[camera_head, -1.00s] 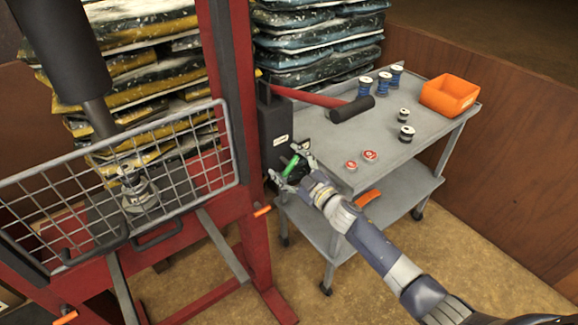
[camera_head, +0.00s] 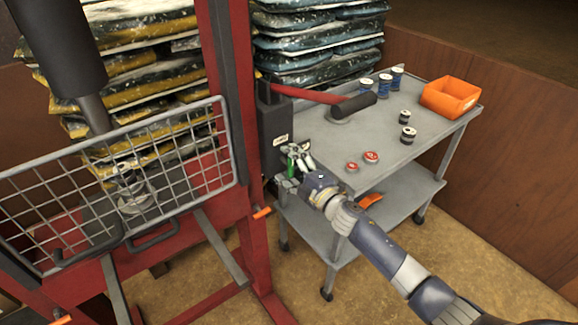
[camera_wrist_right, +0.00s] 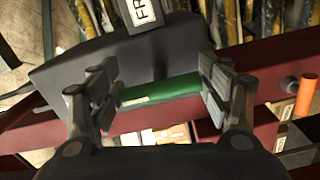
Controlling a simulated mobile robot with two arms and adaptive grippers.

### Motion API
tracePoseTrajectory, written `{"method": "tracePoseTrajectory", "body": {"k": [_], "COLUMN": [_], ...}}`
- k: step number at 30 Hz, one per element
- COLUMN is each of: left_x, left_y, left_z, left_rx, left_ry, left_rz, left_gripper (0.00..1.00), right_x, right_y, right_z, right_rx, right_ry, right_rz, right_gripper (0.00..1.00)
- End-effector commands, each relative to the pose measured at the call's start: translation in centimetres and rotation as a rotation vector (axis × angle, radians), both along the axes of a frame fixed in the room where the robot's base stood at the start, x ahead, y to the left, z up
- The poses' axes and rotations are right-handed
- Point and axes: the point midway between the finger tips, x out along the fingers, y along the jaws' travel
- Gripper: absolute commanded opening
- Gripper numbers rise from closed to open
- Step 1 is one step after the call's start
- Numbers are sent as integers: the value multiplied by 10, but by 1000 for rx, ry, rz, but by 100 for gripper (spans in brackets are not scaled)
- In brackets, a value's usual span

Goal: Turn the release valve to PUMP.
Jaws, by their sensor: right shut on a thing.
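The release valve has a green bar handle (camera_wrist_right: 165,92), which also shows small in the head view (camera_head: 291,165). It sits low on the dark pump body (camera_head: 274,125), fixed to the red press frame. My right gripper (camera_wrist_right: 160,94) is shut on the green handle, with a finger at each end of it. In the head view my right gripper (camera_head: 298,160) partly covers the valve. A white label (camera_wrist_right: 146,11) on the pump body is cut off and reads "FR". My left gripper is not in view.
A grey cart (camera_head: 410,165) stands right of the press, carrying spools, red round pieces and an orange bin (camera_head: 450,97). The pump's red lever (camera_head: 300,94) with a black grip reaches over the cart. A wire guard (camera_head: 60,185) fronts the press. Stacked bags stand behind.

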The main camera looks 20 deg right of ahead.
Motion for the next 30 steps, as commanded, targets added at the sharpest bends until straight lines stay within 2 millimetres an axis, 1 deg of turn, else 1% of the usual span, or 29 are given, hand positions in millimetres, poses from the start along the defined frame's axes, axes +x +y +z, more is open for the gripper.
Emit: {"method": "tracePoseTrajectory", "body": {"k": [17,18,19,20,30], "left_x": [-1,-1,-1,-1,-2], "left_y": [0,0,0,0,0], "left_z": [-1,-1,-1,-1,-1], "left_rx": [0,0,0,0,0], "left_ry": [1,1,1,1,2], "left_rz": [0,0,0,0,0], "left_gripper": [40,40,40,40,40], "right_x": [0,0,0,0,0], "right_y": [1,1,1,1,0], "right_z": [1,1,1,1,0], "right_rx": [-34,-34,-34,-34,-31], "right_ry": [-14,-14,-14,-14,-11], "right_rz": [2,2,2,2,0], "right_gripper": [47,76,82,86,86]}}
